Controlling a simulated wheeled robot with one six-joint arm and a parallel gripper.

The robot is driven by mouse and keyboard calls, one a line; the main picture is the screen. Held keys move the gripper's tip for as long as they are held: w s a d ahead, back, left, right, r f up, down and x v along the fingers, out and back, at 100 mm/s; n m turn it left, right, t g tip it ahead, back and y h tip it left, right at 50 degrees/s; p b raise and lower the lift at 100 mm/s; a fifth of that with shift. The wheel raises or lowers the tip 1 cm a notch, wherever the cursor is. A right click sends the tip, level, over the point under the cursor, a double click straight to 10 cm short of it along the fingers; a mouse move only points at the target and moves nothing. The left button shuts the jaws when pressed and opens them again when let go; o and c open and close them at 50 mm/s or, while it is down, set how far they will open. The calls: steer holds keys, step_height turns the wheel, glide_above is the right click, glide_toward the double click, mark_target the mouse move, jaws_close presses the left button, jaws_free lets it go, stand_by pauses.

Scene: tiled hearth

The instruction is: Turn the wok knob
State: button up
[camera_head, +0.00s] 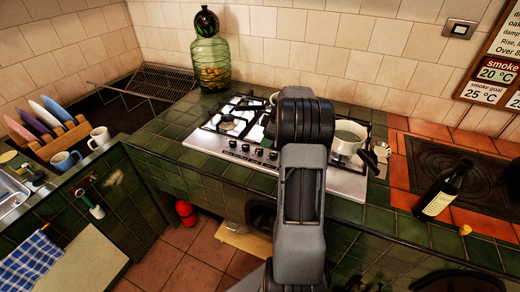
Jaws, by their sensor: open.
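The gas hob (210,143) is a pale metal panel set in a green tiled counter. Several dark knobs (258,152) sit in a row on its front edge, left of my arm. I cannot tell which one is the wok knob, and part of the row may be behind my arm. My arm rises in front of the hob and ends in view at a dark joint over its middle. My gripper's fingers do not show; they are hidden behind the arm or out of view.
A pale pot (349,138) stands on the hob's right side. A green glass jar (210,62) stands behind its left end. A dark bottle (443,190) stands on the right counter. Mugs (98,138) are at left. The counter left of the hob is clear.

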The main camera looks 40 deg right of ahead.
mark_target(260, 149)
steer(key=shift+p+x, duration=0.3)
steer(key=shift+x, duration=3.2)
steer(key=shift+f, duration=0.1)
steer(key=c, duration=0.9)
